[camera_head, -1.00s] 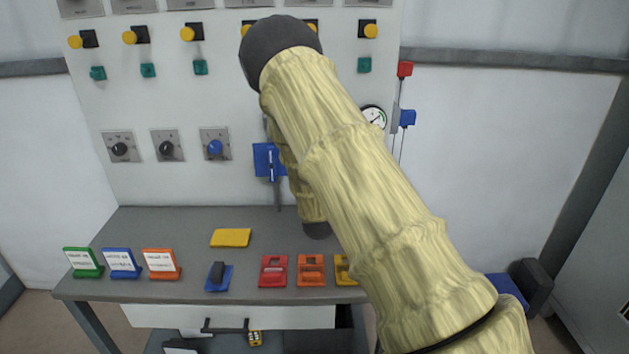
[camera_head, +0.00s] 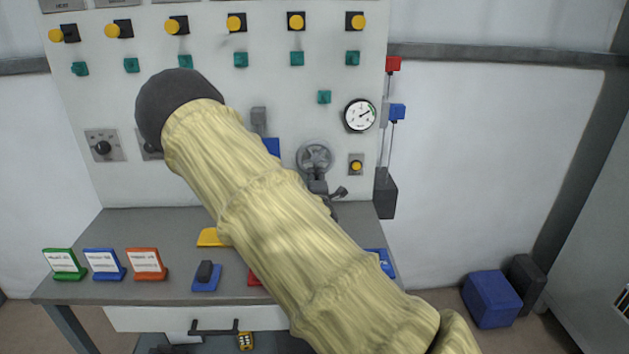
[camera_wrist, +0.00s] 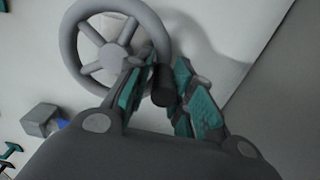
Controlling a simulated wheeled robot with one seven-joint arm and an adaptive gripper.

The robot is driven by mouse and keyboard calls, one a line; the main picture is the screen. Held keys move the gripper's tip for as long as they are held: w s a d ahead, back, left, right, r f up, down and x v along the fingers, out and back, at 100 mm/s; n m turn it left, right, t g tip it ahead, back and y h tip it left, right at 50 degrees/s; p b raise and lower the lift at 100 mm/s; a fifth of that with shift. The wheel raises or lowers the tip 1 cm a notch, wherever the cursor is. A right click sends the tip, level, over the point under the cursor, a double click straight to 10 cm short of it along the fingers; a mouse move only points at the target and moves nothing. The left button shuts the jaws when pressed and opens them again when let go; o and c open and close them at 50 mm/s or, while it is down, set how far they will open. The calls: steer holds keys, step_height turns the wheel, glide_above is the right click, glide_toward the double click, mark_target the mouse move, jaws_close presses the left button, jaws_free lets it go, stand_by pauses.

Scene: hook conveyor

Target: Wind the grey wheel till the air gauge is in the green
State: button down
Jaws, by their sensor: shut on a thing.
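The grey wheel (camera_head: 313,155) is a spoked handwheel on the panel, right of my arm. It fills the upper left of the wrist view (camera_wrist: 111,54). A dark handle knob (camera_wrist: 163,88) on its rim lies between the teal-padded fingers of my gripper (camera_wrist: 162,76), which is shut on it. In the head view my gripper (camera_head: 323,187) is at the wheel's lower edge, partly hidden by my arm. The round white air gauge (camera_head: 359,116) is above and right of the wheel. Its needle points right and slightly up; a small green band shows at the upper right rim.
A yellow button (camera_head: 356,166) is just right of the wheel. A grey weight (camera_head: 385,194) hangs beside the panel edge. Sign stands and a blue-based block (camera_head: 206,277) sit on the bench (camera_head: 170,285). A blue bin (camera_head: 491,299) is on the floor at right.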

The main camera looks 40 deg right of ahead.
steer(key=shift+a+f, duration=0.15)
steer(key=shift+f, duration=0.15)
steer(key=c, duration=1.3)
jaws_free()
steer(key=shift+w, duration=0.1)
steer(key=shift+c, duration=0.2)
steer(key=shift+r, duration=0.1)
steer(key=shift+s, duration=0.2)
steer(key=v, duration=1.1)
steer(key=shift+s, duration=0.4)
